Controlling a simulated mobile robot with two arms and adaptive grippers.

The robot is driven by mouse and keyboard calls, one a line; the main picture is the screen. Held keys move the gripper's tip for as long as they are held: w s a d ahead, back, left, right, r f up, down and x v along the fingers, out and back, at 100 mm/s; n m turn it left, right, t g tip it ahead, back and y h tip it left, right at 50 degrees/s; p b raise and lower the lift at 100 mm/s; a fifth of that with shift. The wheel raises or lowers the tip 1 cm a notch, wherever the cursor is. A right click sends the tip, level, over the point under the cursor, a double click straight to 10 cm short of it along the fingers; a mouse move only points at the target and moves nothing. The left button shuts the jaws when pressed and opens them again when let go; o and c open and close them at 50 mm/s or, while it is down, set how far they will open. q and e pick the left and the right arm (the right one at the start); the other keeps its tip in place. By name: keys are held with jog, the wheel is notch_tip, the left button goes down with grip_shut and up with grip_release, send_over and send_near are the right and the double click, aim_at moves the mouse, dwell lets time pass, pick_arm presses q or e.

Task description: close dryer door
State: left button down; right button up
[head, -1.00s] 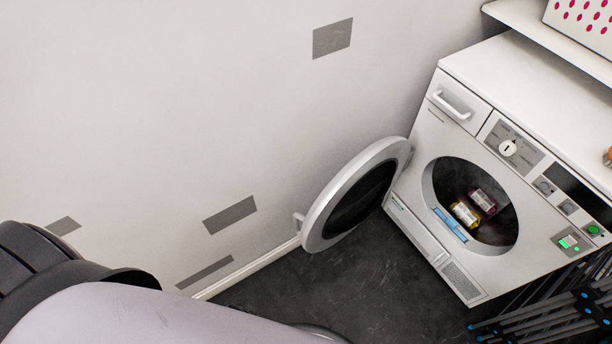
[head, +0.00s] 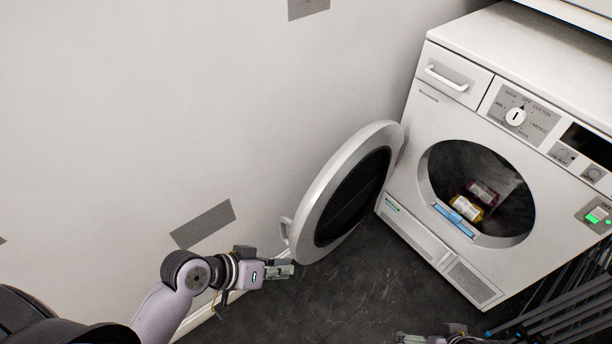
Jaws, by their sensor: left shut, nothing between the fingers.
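The white dryer (head: 420,160) stands at the right against the wall. Its round door (head: 318,205), a silver ring with dark glass, is swung wide open to the left, with a small handle (head: 285,229) on its outer left edge. The dryer's round opening shows a yellow pack (head: 466,208) and a dark red pack (head: 483,192) inside. My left gripper (head: 287,268) is shut and empty, just below the handle, by the door's lower left edge; I cannot tell if it touches. My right gripper (head: 410,338) is partly cut off at the bottom edge, its fingers unclear.
A plain wall with grey patches (head: 202,224) runs behind the door and along the left. Dark floor (head: 350,285) lies clear below the door. A dark folded rack (head: 560,295) stands at the lower right, beside the dryer. A white shelf (head: 580,15) hangs at the upper right.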

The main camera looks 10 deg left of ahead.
pick_arm(q)
jog(key=w+a+r+n+t+h, duration=0.1)
jog(key=w+a+r+n+t, duration=0.35)
jog(key=w+r, duration=0.2)
jog(key=w+a+r+n+t+h, duration=0.1)
jog(key=w+a+r+n+t, duration=0.4)
jog(key=w, duration=0.3)
jog(key=w+d+f+g+p, duration=0.1)
jog(key=w+d+p, duration=0.1)
jog(key=w+d, duration=0.4)
jog(key=shift+w+d+f+n, duration=0.15)
jog(key=shift+d+f+n, duration=0.2)
jog(key=shift+d, duration=1.5)
pick_arm(e)
notch_tip(320, 180, down, 10)
jog(key=shift+w+a+r, duration=0.15)
jog(key=shift+w, duration=0.3)
